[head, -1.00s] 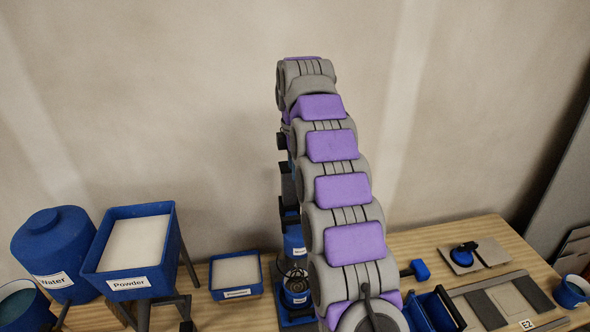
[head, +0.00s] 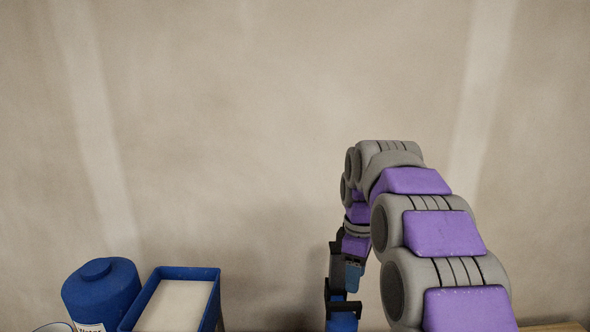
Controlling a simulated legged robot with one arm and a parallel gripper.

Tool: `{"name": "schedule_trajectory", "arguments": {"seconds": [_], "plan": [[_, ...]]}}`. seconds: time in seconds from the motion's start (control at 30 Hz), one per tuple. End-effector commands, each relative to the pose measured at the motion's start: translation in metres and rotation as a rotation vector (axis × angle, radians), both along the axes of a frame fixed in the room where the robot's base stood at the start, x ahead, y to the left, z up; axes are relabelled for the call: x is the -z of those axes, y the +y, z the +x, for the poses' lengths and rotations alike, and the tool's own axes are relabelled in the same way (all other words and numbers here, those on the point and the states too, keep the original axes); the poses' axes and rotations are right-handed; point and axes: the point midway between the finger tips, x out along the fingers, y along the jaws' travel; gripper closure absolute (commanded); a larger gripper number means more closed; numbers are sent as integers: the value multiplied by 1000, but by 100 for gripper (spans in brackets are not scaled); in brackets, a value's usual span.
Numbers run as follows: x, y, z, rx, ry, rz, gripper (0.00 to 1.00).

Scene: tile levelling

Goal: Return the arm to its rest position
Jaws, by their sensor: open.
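My grey and purple arm rises from the lower right of the head view, arches over and bends down on its left side. My gripper (head: 345,283) hangs at the lower end of the arm, small and dark against the wall. It is open, and I see nothing held in it. Black and blue parts overlap there, so I cannot tell the fingertips clearly from what may stand behind them.
At the lower left are a blue water tank (head: 101,291) and a blue powder hopper (head: 186,273) with pale powder. Only a sliver of wooden table (head: 553,328) shows at lower right. The wall (head: 260,110) fills the rest.

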Motion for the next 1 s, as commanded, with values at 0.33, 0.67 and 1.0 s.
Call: {"name": "schedule_trajectory", "arguments": {"seconds": [0.33,0.67,1.0], "plan": [[9,0,-90,283,29,-17,51],[35,-2,-182,560,59,-46,51],[77,-4,-283,851,85,-85,51]]}}
